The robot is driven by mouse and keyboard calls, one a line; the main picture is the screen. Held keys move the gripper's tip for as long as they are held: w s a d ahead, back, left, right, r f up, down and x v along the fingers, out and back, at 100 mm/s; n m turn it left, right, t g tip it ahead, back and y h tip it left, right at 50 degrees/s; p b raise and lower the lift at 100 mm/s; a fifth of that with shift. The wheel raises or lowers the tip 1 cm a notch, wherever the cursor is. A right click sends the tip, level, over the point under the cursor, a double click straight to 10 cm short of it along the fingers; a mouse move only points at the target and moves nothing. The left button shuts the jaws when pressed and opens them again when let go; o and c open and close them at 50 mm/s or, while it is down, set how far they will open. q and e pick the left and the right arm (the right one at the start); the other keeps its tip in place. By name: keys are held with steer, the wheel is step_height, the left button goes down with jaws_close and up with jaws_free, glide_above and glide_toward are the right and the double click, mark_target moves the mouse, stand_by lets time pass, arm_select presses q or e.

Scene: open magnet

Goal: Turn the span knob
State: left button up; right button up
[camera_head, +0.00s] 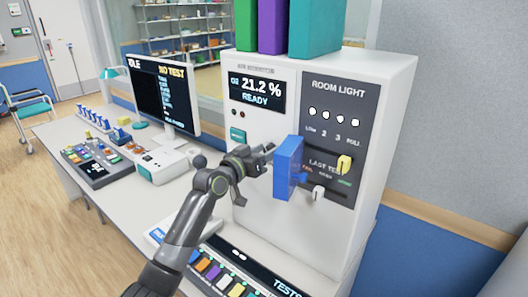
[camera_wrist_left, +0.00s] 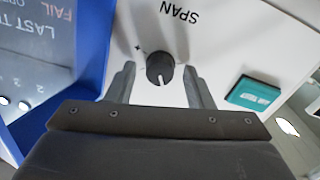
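The span knob (camera_wrist_left: 160,68) is a small dark round knob with a pale pointer line, on the white panel beside the upside-down word SPAN in the left wrist view. My left gripper (camera_wrist_left: 158,70) is open, with one finger on each side of the knob in that view; I see gaps between the fingers and the knob, and cannot tell how deep the fingers reach. In the head view my left gripper (camera_head: 254,177) is at the front of the white analyzer cabinet (camera_head: 262,215) and the knob cannot be made out. My right gripper is not in view.
A blue block-like guard (camera_head: 288,167) juts from the panel just right of my gripper; it also shows in the left wrist view (camera_wrist_left: 88,40). A teal button (camera_head: 237,135), a yellow lever (camera_head: 344,165) and a white lever (camera_head: 318,193) are nearby. A monitor (camera_head: 165,95) stands left.

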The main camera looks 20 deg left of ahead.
arm_select(q)
steer(key=c, duration=1)
steer(key=shift+o, duration=0.2)
steer(key=shift+r+n+p, duration=0.15)
steer(key=shift+n+p, duration=0.75)
steer(key=shift+n, duration=0.3)
steer(key=shift+a+f+n+p, duration=0.15)
steer(key=shift+n+p, duration=0.25)
steer(key=shift+n, duration=0.7)
steer(key=o, duration=1)
steer(key=b+v, duration=0.2)
steer(key=v, duration=1.5)
steer(key=shift+s+f, duration=0.15)
